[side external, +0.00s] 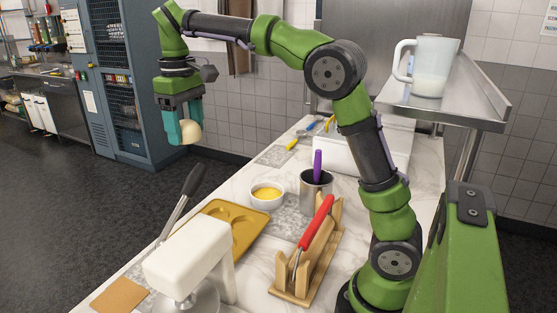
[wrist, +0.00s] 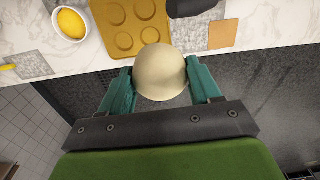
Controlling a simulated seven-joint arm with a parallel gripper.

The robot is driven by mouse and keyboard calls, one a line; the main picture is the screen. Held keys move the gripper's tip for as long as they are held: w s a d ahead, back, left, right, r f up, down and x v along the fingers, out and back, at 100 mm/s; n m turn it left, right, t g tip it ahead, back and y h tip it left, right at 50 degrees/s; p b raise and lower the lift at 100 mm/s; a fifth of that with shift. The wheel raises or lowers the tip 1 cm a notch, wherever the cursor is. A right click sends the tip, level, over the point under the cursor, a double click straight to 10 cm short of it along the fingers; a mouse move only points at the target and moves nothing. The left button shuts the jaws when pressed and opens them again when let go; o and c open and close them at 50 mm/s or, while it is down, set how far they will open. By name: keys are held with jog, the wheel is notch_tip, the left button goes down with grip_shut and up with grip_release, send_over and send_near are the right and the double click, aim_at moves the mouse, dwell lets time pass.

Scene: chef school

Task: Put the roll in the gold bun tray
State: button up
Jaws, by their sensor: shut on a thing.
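My gripper (side external: 184,132) is shut on the pale, round roll (side external: 190,132) and holds it high in the air. In the wrist view the roll (wrist: 159,73) sits between the teal fingers of my gripper (wrist: 160,85). The gold bun tray (side external: 238,226) lies on the marble counter, lower and to the right of my gripper in the side view. The white mixer hides part of it there. In the wrist view the tray (wrist: 119,15) shows several round, empty-looking cups beyond the roll, and the roll covers a little of its near edge.
A white bowl of yellow contents (side external: 266,195) stands beside the tray. The white mixer (side external: 188,252) with a dark handle stands in front of it. A metal pot (side external: 315,188) and a wooden rack (side external: 307,258) with a red-handled tool are to the right. A brown square (side external: 119,295) lies at the counter's near edge.

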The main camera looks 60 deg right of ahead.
aim_at(256, 275)
jog(key=s+n, duration=0.6)
jog(key=s, duration=0.9)
notch_tip(256, 275, down, 33)
jog(key=shift+r, duration=0.2)
jog(key=shift+f, duration=0.1)
jog(key=o, duration=1)
jog(key=shift+o, duration=0.2)
notch_tip(256, 275, up, 11)
jog(key=shift+o, duration=0.4)
jog(key=shift+r, duration=0.65)
